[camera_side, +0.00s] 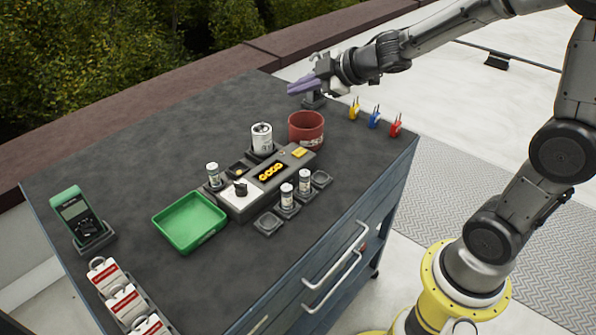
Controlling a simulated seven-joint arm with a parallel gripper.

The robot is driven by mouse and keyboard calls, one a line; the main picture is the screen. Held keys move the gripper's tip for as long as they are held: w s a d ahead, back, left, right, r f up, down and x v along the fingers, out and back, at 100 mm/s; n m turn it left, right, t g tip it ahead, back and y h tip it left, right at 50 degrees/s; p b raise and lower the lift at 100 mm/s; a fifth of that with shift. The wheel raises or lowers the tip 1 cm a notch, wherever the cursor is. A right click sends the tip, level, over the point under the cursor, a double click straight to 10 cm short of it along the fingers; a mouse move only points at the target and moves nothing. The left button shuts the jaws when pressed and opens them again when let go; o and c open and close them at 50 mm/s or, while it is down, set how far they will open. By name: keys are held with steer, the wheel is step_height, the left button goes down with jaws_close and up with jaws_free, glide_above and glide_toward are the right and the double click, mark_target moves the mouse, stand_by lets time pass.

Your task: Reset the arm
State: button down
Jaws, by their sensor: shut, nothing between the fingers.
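My gripper (292,90) is at the end of my arm, near the far right corner of the dark workbench (130,170). Its purple-grey fingers are shut and point to the left, with nothing seen between them. It hangs above or just in front of a small dark grey stand (314,102); I cannot tell whether they touch. The arm reaches in from the upper right.
On the bench are a red pot (306,131), a white can (262,138), a grey control box (240,200), a green tray (190,222), a green handheld meter (76,214) and white tags (105,275). Yellow (354,110), blue (375,119) and red (396,126) clips line the right edge.

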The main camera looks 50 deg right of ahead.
steer(key=s+d+r+m+h, duration=0.1)
steer(key=s+r+m+h, duration=0.1)
steer(key=s+r+m, duration=0.35)
steer(key=s+d+r+m+h, duration=0.1)
steer(key=s+r+m+h, duration=0.15)
steer(key=s, duration=0.55)
steer(key=s+a+f+m+g+y, duration=0.1)
steer(key=s+a+f+g, duration=0.1)
steer(key=s, duration=0.5)
steer(key=s+a+f+m+g+y, duration=0.2)
steer(key=s+f+g, duration=0.1)
steer(key=s+f, duration=0.4)
steer(key=shift+s+a+g, duration=0.35)
steer(key=shift+s+g, duration=0.05)
steer(key=shift+s, duration=0.15)
